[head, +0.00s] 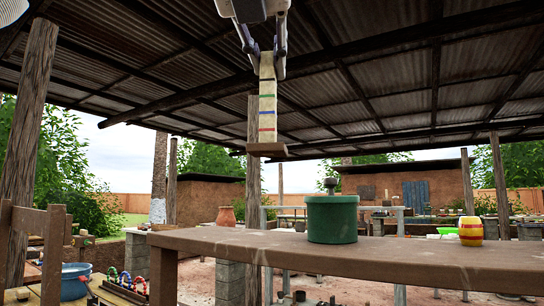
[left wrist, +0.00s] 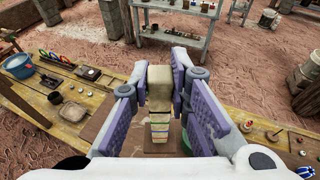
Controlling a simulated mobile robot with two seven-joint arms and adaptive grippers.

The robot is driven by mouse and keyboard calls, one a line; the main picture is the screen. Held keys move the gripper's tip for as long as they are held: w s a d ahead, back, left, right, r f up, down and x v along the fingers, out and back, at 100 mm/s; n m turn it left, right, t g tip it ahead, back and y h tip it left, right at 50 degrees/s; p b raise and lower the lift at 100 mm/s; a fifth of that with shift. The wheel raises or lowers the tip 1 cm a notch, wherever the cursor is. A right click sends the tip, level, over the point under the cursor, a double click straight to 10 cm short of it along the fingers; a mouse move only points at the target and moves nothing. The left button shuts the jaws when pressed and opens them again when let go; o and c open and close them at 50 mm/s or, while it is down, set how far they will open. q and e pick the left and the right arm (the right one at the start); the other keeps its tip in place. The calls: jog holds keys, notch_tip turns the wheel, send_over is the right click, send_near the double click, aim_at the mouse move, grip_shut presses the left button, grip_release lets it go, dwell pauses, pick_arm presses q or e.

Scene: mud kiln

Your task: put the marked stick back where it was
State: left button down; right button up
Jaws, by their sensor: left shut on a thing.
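The marked stick (head: 267,105) is a pale, upright bar with blue, green and red bands and a wider brown foot at its lower end. My left gripper (head: 266,66) comes down from the top of the head view and is shut on the stick's upper part. The stick hangs upright, its foot appearing above the brown shelf (head: 400,262) in the picture. In the left wrist view the stick (left wrist: 159,100) stands between the purple finger pads, its bands facing the camera. My right gripper is not in view.
The shelf's left part is bare. A blue bucket (head: 75,281) and coloured beads (head: 124,280) are at lower left. Wooden posts and a low metal roof surround the space.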

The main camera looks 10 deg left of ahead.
pick_arm(q)
jog(key=w+a+f, duration=0.6)
jog(key=w+f, duration=0.2)
jog(key=f, duration=0.3)
jog(key=shift+w+f, duration=0.15)
jog(key=shift+w, duration=0.05)
jog(key=shift+f, duration=0.1)
jog(key=c, duration=1.9)
grip_release()
jog(key=shift+f, duration=0.1)
jog(key=shift+c, duration=0.2)
jog(key=o, duration=0.4)
